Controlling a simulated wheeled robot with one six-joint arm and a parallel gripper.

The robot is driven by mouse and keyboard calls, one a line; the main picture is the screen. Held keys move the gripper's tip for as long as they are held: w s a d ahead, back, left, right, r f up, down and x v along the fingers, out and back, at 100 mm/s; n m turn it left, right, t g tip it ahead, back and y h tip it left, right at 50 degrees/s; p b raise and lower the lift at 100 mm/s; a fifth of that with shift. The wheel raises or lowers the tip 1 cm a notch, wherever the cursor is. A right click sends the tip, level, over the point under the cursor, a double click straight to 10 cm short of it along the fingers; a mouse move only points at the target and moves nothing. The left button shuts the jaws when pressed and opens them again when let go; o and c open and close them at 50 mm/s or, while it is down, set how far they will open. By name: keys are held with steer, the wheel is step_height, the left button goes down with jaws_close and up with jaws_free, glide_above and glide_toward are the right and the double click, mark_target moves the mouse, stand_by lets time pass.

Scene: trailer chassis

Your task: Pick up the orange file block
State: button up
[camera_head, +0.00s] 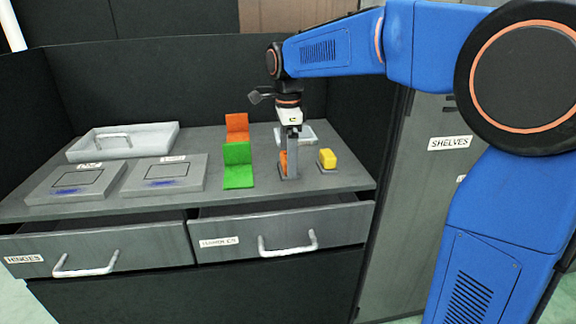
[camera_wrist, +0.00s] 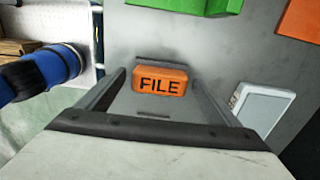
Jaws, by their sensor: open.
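The orange file block (camera_wrist: 162,80), marked "FILE", lies on the grey worktop. In the wrist view it sits between the two fingers of my gripper (camera_wrist: 160,90), with a gap on each side. In the head view my gripper (camera_head: 290,165) points straight down at the worktop, and part of the orange block (camera_head: 284,163) shows at its fingers, which partly hide it. My gripper is open. I cannot tell from these frames how far the fingertips are from the worktop.
A yellow block (camera_head: 328,158) sits just right of my gripper. Green (camera_head: 238,165) and orange (camera_head: 237,128) L-shaped holders stand left. A pale tray (camera_head: 296,134) lies behind. Grey panels (camera_head: 165,175) and a large tray (camera_head: 122,140) fill the left. Two drawers (camera_head: 285,228) are partly open below.

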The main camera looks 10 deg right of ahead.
steer(key=shift+f, duration=0.35)
steer(key=shift+c, duration=0.2)
steer(key=c, duration=1.2)
steer(key=shift+r, duration=0.15)
step_height(320, 180, up, 10)
steer(key=shift+f, duration=0.1)
